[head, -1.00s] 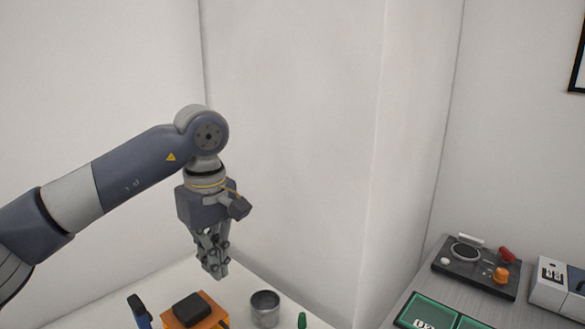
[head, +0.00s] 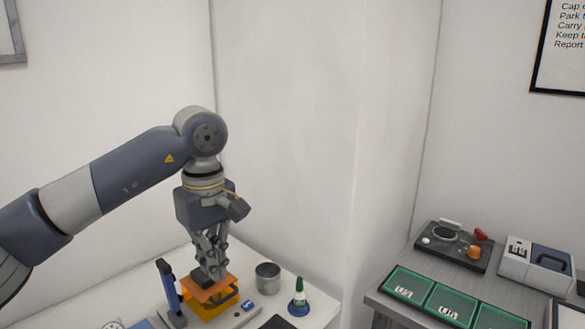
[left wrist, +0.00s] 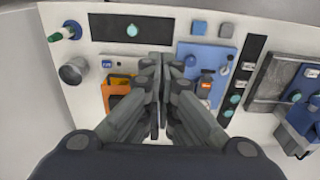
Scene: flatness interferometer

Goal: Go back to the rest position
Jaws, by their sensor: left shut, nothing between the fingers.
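My left gripper (head: 211,277) comes in from the left in the head view and points straight down. Its fingers are shut with nothing between them. In the head view its tips appear in front of the orange stand (head: 208,298) with the black top. In the left wrist view the shut fingers (left wrist: 161,135) hang over the white bench, between the orange stand (left wrist: 115,91) and a blue mat (left wrist: 193,72). I cannot tell how high above the bench the tips are. My right gripper is not in view.
On the grey table at right are green trays (head: 449,302), a dark device with an orange knob (head: 453,247) and a white-and-blue box (head: 538,265).

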